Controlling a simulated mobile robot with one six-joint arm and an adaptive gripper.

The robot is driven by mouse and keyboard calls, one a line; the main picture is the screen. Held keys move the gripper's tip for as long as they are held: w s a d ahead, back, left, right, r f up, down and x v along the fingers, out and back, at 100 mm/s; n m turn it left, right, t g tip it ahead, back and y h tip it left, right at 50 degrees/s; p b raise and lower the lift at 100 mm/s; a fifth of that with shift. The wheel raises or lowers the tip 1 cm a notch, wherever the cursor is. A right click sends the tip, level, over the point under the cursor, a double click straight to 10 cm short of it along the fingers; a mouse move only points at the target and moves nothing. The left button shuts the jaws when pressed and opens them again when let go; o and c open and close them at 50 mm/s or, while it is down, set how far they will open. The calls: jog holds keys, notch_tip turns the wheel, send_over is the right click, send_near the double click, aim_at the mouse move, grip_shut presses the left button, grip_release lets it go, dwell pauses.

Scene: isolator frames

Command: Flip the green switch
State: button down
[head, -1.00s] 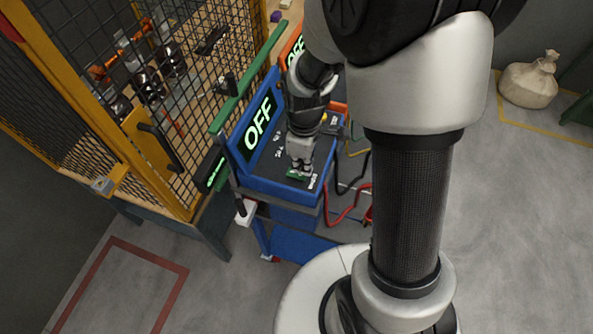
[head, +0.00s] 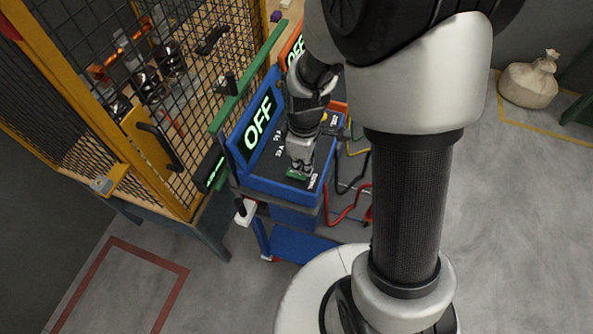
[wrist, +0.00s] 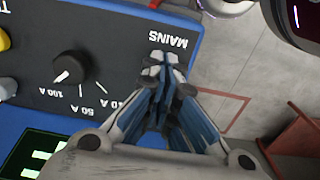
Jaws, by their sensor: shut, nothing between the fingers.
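The green switch (head: 297,175) shows as a small green patch at the front corner of the blue box's dark panel (head: 262,177), in the head view. My gripper (head: 301,172) is shut and empty, with its fingertips down at the switch. Whether they touch it, I cannot tell. In the wrist view the closed fingertips (wrist: 165,62) are just below the MAINS label (wrist: 172,40) and hide the switch. The blue box's display (head: 259,122) reads OFF.
A black dial (wrist: 69,67) and yellow button (wrist: 3,40) share the panel. An orange box (head: 297,48) with its own OFF display stands behind. A mesh cage (head: 190,120) is close on the left. Red and black cables (head: 345,205) hang on the right.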

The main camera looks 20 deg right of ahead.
jog(key=shift+f+b, duration=0.7)
jog(key=shift+f, duration=0.2)
dwell(0.4)
jog(key=shift+r+p, duration=2.85)
jog(key=shift+r, duration=0.75)
jog(key=s+r+m+t+b, duration=0.2)
jog(key=s+r+m+b, duration=0.2)
jog(key=s+m+b, duration=0.1)
jog(key=s+r+m+t+b, duration=0.2)
jog(key=s+m+b, duration=0.3)
jog(key=s+b, duration=0.3)
jog(key=shift+s+r+m+t, duration=0.3)
jog(key=shift+s+r+m, duration=0.1)
jog(key=shift+s+r, duration=0.6)
